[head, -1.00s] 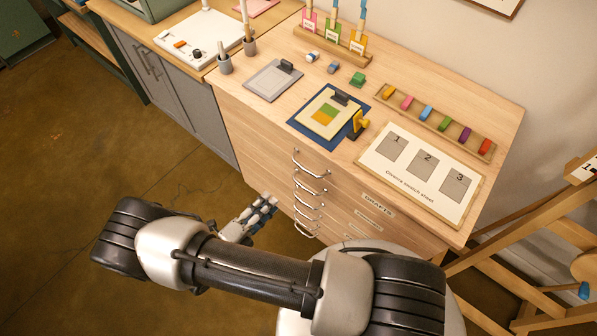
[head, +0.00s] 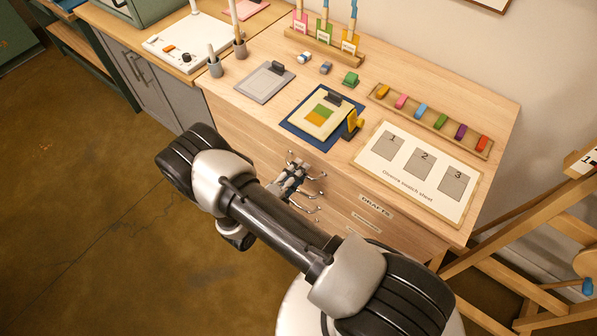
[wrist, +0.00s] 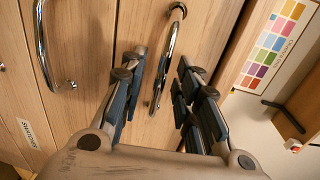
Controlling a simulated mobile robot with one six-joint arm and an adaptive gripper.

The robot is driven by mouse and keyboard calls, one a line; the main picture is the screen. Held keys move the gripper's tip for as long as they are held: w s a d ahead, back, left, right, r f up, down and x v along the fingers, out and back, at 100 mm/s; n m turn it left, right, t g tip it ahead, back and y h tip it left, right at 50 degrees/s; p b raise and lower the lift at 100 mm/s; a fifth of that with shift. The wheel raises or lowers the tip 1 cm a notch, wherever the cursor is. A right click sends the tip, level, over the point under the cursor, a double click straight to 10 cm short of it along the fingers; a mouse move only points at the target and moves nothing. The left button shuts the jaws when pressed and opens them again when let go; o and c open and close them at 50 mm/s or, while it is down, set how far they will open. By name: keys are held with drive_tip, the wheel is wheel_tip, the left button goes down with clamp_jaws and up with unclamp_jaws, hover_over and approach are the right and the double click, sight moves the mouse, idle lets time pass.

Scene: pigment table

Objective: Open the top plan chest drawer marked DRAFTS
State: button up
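The plan chest (head: 262,135) has a column of curved metal handles on its front. The DRAFTS label (head: 376,205) is on the top drawer, right of the handles. My gripper (head: 292,176) is at the upper handles in the head view and partly covers them. In the wrist view my gripper (wrist: 158,95) is open, with its dark fingers on either side of one bar handle (wrist: 168,55). I cannot tell whether they touch it. A second handle (wrist: 43,45) is to the left, apart from the fingers. The drawers look shut.
The chest top holds the swatch sheet (head: 418,168), a blue mat (head: 290,122) and a rack of colour blocks (head: 432,118). A wooden easel (head: 515,250) stands at the right. Floor (head: 90,240) is clear at the left. The wrist view also shows a colour chart (wrist: 272,45).

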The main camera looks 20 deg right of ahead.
drive_tip(key=shift+w+d, duration=0.2)
drive_tip(key=shift+d, duration=0.05)
drive_tip(key=shift+c, duration=0.4)
clamp_jaws()
